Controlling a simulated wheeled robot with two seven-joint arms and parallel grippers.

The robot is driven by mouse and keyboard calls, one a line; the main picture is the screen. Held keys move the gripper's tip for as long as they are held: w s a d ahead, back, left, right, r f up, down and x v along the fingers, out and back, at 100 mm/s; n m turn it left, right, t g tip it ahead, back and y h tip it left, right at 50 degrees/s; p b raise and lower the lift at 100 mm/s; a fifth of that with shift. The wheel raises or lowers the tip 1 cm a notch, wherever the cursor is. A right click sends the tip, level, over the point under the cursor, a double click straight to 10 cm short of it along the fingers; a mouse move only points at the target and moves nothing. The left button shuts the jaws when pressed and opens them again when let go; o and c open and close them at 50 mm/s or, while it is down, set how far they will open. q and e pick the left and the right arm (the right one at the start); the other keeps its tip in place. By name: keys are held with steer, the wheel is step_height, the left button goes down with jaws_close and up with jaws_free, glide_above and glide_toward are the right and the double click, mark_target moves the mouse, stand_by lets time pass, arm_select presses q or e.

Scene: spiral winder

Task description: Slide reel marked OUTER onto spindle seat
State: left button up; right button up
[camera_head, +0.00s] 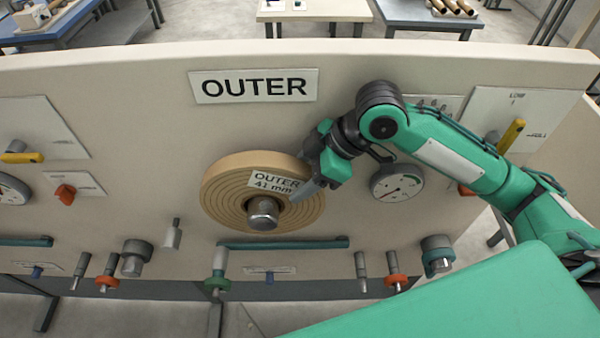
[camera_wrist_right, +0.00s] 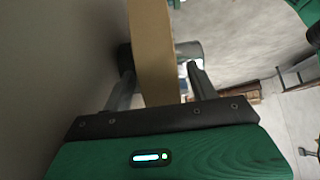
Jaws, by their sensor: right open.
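The tan reel (camera_head: 232,205) carries a label reading OUTER 41 mm. It sits around the metal spindle (camera_head: 263,213), whose rounded end sticks out through its middle, below the OUTER sign (camera_head: 254,86) on the panel. How deep the reel sits on its seat is hidden. My right gripper (camera_head: 304,182) is at the reel's right rim. In the right wrist view its open fingers (camera_wrist_right: 161,82) stand on either side of the reel's edge (camera_wrist_right: 152,45), with a gap visible at the right finger. My left gripper is not in view.
A round gauge (camera_head: 397,183) is on the panel just right of my gripper. A teal bar (camera_head: 283,244) and several knobs and pegs, including a green-collared one (camera_head: 217,282), stick out below the reel. A yellow-handled lever (camera_head: 511,136) is at the right.

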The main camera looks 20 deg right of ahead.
steer(key=p+v, duration=0.9)
steer(key=v, duration=0.4)
steer(key=shift+r, duration=0.25)
steer(key=shift+s+f, duration=0.1)
steer(key=shift+s, duration=0.1)
